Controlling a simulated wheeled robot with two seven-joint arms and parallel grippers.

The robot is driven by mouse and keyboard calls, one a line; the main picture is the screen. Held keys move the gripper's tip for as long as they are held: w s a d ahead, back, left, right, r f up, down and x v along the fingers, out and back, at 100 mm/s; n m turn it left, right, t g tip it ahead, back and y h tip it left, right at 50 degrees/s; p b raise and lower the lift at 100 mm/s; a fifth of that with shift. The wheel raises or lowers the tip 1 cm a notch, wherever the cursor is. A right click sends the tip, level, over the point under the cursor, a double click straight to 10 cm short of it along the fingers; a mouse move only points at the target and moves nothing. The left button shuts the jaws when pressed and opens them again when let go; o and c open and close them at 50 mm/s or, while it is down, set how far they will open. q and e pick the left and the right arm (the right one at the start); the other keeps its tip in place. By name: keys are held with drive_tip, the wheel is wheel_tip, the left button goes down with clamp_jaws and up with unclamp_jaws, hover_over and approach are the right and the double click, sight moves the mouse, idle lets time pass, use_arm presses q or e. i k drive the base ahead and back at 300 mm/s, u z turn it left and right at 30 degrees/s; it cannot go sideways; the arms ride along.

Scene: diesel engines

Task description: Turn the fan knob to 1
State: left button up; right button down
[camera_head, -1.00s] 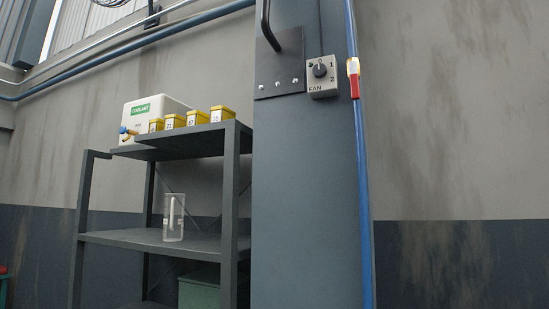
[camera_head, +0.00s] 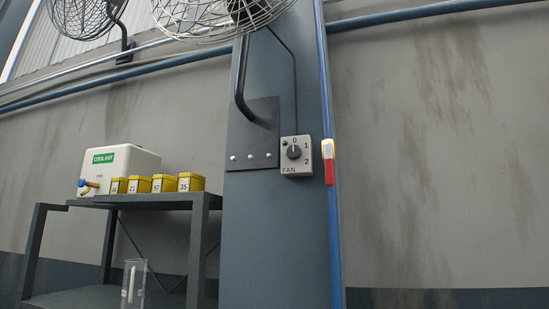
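The fan control box (camera_head: 296,157) is a small pale box on the blue-grey column, marked FAN with 0, 1 and 2 around its dial. Its dark round knob (camera_head: 294,152) sits in the middle, and its pointer appears to be up at 0. A wire-caged fan (camera_head: 225,15) hangs above on a bent black bracket, cut off by the top edge. Neither of my grippers is in view.
A metal shelf (camera_head: 130,200) at left holds a white coolant tank (camera_head: 122,167), several yellow boxes (camera_head: 160,184) and a clear jug (camera_head: 133,283). The wall at right is bare.

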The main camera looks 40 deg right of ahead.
sight(293, 152)
drive_tip(key=u, duration=1.15)
drive_tip(key=k, duration=0.1)
drive_tip(key=z, duration=2.2)
drive_tip(key=i, duration=0.4)
drive_tip(key=z, duration=0.55)
